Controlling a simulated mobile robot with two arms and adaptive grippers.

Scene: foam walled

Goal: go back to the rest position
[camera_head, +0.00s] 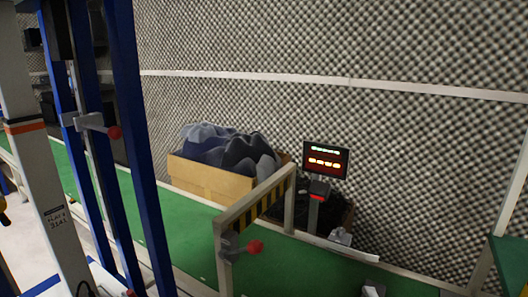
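Neither of my grippers can be made out in the head view, and no arm of mine is clearly seen. The task names no object. A small grey and white item (373,289) at the bottom edge is cut off, and I cannot tell what it is.
A green conveyor belt (185,222) crosses the view. Over it stand a frame with black-yellow stripes (259,207) and blue posts (137,150). Behind are a cardboard box of dark cloth (207,179), a lit display (325,160) and a foam wall (420,150). A green-topped surface (511,262) is at right.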

